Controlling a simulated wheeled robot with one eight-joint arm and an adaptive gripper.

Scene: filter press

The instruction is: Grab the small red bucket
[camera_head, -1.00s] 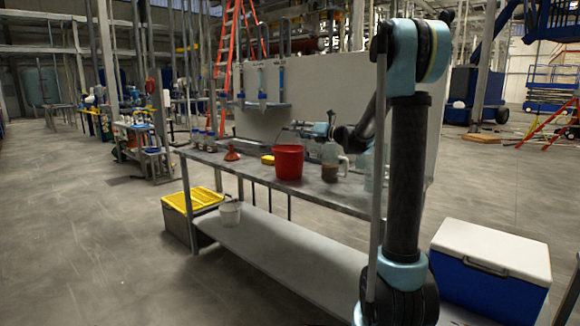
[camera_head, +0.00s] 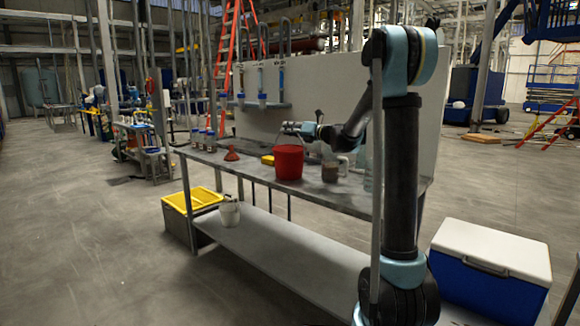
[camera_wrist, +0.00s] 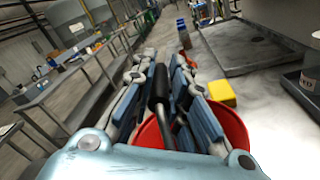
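The small red bucket (camera_head: 288,163) stands upright on the upper shelf of the metal table, near its middle. Its red rim also shows in the wrist view (camera_wrist: 236,126), below and partly behind my gripper's fingers. My gripper (camera_head: 287,127) is above the bucket in the head view. In the wrist view my gripper (camera_wrist: 165,75) has its blue finger pads apart, with the bucket's dark handle grip (camera_wrist: 160,88) between them. Some space shows between pads and grip, so it looks open around the handle. Much of the bucket's inside is hidden by the fingers.
A yellow object (camera_head: 267,160) lies left of the bucket, with a red funnel (camera_head: 232,154) farther left. A white bucket (camera_head: 230,213) sits on the lower shelf. A white panel (camera_head: 318,85) rises behind the table.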

